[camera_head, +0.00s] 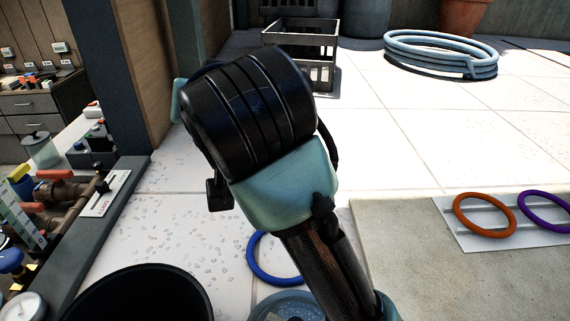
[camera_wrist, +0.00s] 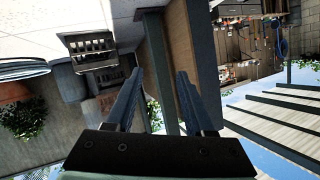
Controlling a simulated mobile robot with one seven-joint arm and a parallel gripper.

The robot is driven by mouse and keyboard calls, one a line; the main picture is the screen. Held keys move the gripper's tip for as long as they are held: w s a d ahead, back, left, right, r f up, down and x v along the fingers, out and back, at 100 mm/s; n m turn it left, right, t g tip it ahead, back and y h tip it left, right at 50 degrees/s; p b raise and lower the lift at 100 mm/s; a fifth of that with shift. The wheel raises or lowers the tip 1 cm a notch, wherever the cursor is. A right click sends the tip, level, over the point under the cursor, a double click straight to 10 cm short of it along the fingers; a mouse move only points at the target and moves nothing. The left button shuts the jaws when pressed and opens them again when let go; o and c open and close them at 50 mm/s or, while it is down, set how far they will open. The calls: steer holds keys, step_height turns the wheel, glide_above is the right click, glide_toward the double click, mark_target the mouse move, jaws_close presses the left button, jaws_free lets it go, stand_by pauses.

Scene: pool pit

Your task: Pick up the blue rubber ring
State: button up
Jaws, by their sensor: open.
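The blue rubber ring (camera_head: 259,269) lies on the pale tiled floor, low in the middle of the head view. My arm hides its right part. The ring does not show in the wrist view. My gripper (camera_wrist: 158,80) is open and empty in the wrist view, its two fingers apart and pointing across the yard at a post and a wooden wall. In the head view my arm rises over the ring, and the gripper's fingers are hidden behind my black wrist part.
A black bucket (camera_head: 150,295) stands left of the ring. An orange ring (camera_head: 457,212) and a purple ring (camera_head: 523,209) lie on a white rack (camera_head: 485,241) at right. Pipes with valves (camera_head: 68,190) line the left. A coiled hose (camera_head: 440,68) and a crate (camera_head: 322,75) stand behind; floor between is clear.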

steer(key=s+d+f+m+g+h, duration=0.3)
steer(key=d+f+g, duration=0.2)
steer(key=d+f, duration=0.35)
steer(key=s+d+f+m+g+h, duration=0.25)
steer(key=d+f+g+h, duration=0.2)
steer(key=d+f, duration=0.35)
steer(key=shift+y, duration=0.45)
steer(key=x, duration=0.4)
steer(key=s+a+x, duration=0.1)
steer(key=x, duration=0.2)
steer(key=shift+f, duration=0.25)
steer(key=shift+a+p+x, duration=0.15)
steer(key=shift+p+x, duration=0.2)
steer(key=shift+x, duration=1.1)
steer(key=shift+a+p+x, duration=0.1)
steer(key=shift+p+x, duration=0.25)
steer(key=shift+x, duration=1.05)
jaws_close()
